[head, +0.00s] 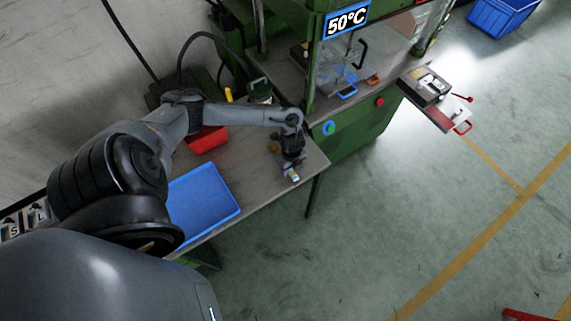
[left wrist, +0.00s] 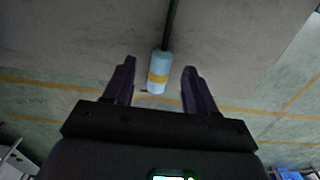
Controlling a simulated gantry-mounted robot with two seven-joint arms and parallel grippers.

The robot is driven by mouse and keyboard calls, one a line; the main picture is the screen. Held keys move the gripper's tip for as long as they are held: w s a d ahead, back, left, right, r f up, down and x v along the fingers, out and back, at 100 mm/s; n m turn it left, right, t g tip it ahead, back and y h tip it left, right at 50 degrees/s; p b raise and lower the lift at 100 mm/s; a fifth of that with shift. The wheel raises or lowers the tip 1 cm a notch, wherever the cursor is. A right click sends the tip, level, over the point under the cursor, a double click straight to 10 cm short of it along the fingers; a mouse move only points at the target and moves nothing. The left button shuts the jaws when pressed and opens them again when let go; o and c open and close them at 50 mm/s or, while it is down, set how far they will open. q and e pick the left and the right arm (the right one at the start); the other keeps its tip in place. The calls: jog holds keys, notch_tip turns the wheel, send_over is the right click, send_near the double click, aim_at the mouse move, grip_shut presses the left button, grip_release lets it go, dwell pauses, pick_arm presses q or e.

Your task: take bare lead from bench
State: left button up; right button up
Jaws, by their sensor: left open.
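The bare lead (left wrist: 160,70) shows in the left wrist view as a pale blue cylindrical end with a yellow band and a dark cable running up the picture. My left gripper (left wrist: 159,64) is open, with one dark finger on each side of the lead's end and a visible gap on both sides. In the head view the left gripper (head: 291,168) is low over the front right part of the bench (head: 250,160). A small pale and yellow bit of the lead (head: 294,176) shows at its tip. My right gripper is not in view.
A blue tray (head: 203,195) and a red bin (head: 207,138) stand on the bench left of the gripper. The green press (head: 352,130) with a 50°C sign stands behind to the right. A small side shelf (head: 440,110) holds tools. The bench's front edge is close to the gripper.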

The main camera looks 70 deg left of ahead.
pick_arm(q)
jog(key=shift+f, duration=0.95)
grip_shut()
jog(key=shift+r, duration=0.1)
